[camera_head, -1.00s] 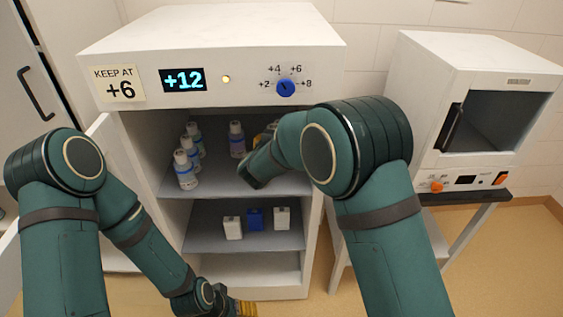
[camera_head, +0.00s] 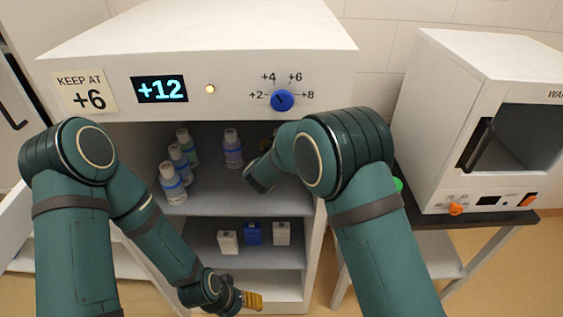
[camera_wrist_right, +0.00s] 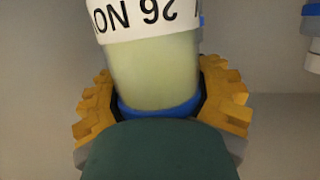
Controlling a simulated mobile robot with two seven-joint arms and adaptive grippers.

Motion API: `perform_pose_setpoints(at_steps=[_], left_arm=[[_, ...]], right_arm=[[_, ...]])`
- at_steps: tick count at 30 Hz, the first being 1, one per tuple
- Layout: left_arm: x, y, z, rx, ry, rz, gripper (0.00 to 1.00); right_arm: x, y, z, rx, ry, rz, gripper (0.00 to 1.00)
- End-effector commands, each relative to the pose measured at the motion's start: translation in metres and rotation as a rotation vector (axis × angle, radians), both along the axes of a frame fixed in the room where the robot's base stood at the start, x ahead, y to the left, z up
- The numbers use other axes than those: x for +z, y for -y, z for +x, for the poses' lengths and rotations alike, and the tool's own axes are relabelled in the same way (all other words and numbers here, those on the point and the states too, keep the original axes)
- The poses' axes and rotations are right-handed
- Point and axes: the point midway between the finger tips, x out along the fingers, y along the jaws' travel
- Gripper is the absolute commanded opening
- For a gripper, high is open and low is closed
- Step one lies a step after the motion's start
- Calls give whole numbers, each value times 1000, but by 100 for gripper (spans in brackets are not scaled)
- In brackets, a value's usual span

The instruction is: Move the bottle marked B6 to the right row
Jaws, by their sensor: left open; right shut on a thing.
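My right gripper (camera_wrist_right: 155,100) is shut around a bottle (camera_wrist_right: 152,72) with pale yellow-green contents, a blue band and a white label. The label's characters are upside down and partly cut off, so I cannot confirm B6. In the head view my right arm hides this gripper and bottle inside the open cabinet. My left gripper (camera_head: 252,300) is open and empty, low in front of the cabinet.
The cabinet (camera_head: 215,60) shows +12, a KEEP AT +6 sign and a blue dial (camera_head: 282,100). Its lower shelf holds white boxes (camera_head: 228,242) and a blue box (camera_head: 252,233). A white oven-like unit (camera_head: 455,120) stands right. My right arm hides the upper shelf's right part.

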Motion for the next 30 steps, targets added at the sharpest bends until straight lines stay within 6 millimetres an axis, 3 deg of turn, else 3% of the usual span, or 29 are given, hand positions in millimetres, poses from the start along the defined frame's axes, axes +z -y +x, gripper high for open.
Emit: perform_pose_setpoints(at_steps=[11,23,24,27,30], left_arm=[[-11,0,2,1,6,1,67],[-13,0,3,2,7,1,67],[-13,0,3,2,7,1,67],[-12,0,3,2,7,1,67],[-12,0,3,2,7,1,67]], right_arm=[[-42,0,0,0,2,0,14],[-46,0,0,0,3,1,14],[-46,0,0,0,3,2,67],[-46,0,0,0,3,2,99],[-46,0,0,0,3,2,99]])
